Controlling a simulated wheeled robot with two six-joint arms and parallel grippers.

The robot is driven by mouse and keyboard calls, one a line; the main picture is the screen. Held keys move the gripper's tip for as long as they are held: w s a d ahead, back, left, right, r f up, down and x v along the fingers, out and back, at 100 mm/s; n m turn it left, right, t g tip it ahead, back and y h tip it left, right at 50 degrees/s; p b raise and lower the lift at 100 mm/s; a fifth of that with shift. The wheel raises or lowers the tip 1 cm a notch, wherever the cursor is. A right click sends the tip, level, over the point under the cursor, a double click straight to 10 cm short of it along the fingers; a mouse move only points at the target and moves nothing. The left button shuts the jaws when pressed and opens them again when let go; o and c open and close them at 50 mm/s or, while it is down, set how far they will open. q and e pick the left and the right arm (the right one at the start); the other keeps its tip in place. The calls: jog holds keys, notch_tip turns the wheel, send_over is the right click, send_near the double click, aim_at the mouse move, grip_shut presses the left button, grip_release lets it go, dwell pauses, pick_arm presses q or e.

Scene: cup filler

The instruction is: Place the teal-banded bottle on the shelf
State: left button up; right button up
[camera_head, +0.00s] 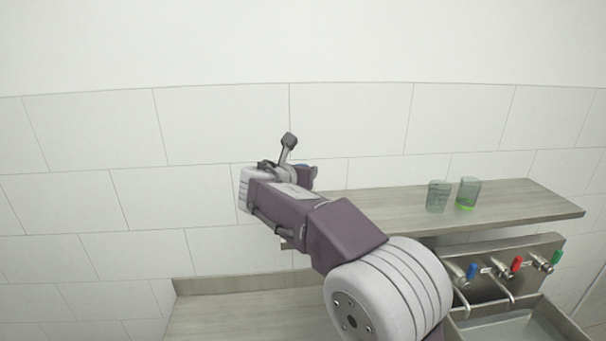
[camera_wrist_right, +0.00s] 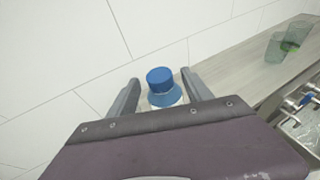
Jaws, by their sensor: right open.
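A bottle with a blue cap (camera_wrist_right: 160,78) stands between the two fingers of my right gripper in the wrist view. Its lower body and any teal band are hidden. A small bit of blue shows behind the gripper in the head view. My right gripper (camera_head: 297,162) is open, with one finger on each side of the bottle. The grey shelf (camera_head: 525,203) runs along the wall, and its left end is behind my right arm. In the wrist view the shelf (camera_wrist_right: 238,88) reaches to the bottle's right; I cannot tell whether the bottle rests on it. My left gripper is not in view.
Two clear cups stand on the shelf: a plain one (camera_head: 437,196) and one with green at its base (camera_head: 467,194). Below are taps with blue, red and green handles (camera_head: 503,268) over a sink (camera_head: 515,327). The counter (camera_head: 240,312) at lower left looks bare.

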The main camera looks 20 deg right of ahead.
jog(key=b+v, duration=0.1)
jog(key=v, duration=0.4)
jog(key=shift+s+a+r, duration=0.1)
jog(key=shift+s+a, duration=0.05)
jog(key=shift+s, duration=0.05)
jog(key=s+f+m+g+y, duration=0.2)
jog(key=s+f+m, duration=0.2)
jog(key=f, duration=0.5)
jog(key=s+f+m+g+y, duration=0.1)
jog(key=s+f+m+g, duration=0.3)
jog(key=f, duration=0.5)
jog(key=s+f+m+g+y, duration=0.1)
jog(key=s+f+m+y, duration=0.15)
jog(key=f+m, duration=0.4)
jog(key=s+a+f+m+g+y, duration=0.3)
jog(key=s+f+m, duration=1)
jog(key=s+m, duration=0.1)
jog(key=shift+s+f+m+g, duration=0.2)
jog(key=shift+s+m+g, duration=0.15)
jog(key=shift+s, duration=0.3)
